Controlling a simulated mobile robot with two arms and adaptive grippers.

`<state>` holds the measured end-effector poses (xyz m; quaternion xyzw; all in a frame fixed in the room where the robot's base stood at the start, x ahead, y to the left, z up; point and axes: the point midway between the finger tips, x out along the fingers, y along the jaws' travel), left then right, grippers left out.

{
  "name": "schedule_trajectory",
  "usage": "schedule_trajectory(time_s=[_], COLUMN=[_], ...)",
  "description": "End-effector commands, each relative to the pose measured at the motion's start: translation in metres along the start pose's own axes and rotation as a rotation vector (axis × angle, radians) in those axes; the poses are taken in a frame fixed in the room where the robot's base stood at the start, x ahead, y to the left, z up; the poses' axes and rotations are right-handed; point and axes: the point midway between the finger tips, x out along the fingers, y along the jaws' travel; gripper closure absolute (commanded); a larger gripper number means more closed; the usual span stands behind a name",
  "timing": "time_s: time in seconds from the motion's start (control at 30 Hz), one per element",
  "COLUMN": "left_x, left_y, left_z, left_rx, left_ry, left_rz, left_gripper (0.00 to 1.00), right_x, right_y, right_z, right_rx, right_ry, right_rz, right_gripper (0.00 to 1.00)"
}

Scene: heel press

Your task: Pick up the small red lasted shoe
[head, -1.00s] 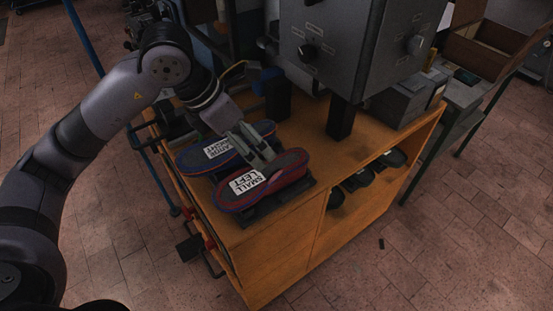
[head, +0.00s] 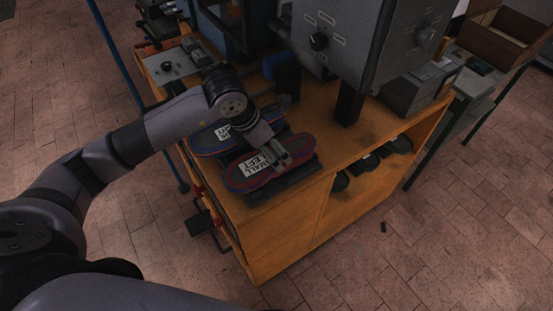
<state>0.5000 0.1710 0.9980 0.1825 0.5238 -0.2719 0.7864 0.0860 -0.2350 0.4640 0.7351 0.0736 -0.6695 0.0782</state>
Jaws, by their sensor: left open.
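The small red shoe (head: 240,181) has a red upper, a blue edge and a white label reading "SMALL LEFT". It lies on a dark support on the wooden bench top. My left gripper (head: 283,154) is open, low over the right half of this shoe, with its fingers at the shoe's sides. I cannot tell whether they touch it. A blue shoe (head: 203,143) with a red edge and a white label lies just behind, partly hidden by my left arm. My right gripper is not in view.
A grey machine box (head: 345,38) on a dark post stands behind the shoes. The wooden bench (head: 285,232) has an open shelf with dark shoe-like items (head: 368,163). A blue block (head: 282,72) stands behind the gripper. Bench top right of the shoes is clear.

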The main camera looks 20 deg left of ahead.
Motion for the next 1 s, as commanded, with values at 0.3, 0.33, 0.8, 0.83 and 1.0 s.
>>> schedule_trajectory(time_s=[0.3, 0.33, 0.8, 0.83, 1.0], left_x=[0.041, 0.043, 0.045, 0.045, 0.045], left_y=[-0.005, -0.005, -0.004, -0.004, -0.004], left_z=[-0.004, -0.004, -0.004, -0.004, -0.004], left_rx=[-0.002, -0.001, 0.000, 0.000, 0.000], left_ry=[0.002, 0.003, 0.002, 0.002, 0.002], left_rz=[-0.003, -0.003, -0.001, -0.001, -0.001], left_gripper=[0.17, 0.17, 0.32, 0.34, 0.46], right_x=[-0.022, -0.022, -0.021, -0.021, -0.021], right_y=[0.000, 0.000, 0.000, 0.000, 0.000], right_z=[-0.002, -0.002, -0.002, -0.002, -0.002], right_rx=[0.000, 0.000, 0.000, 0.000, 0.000], right_ry=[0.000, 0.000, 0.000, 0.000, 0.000], right_rz=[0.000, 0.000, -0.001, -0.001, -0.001], right_gripper=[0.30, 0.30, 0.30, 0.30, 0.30])
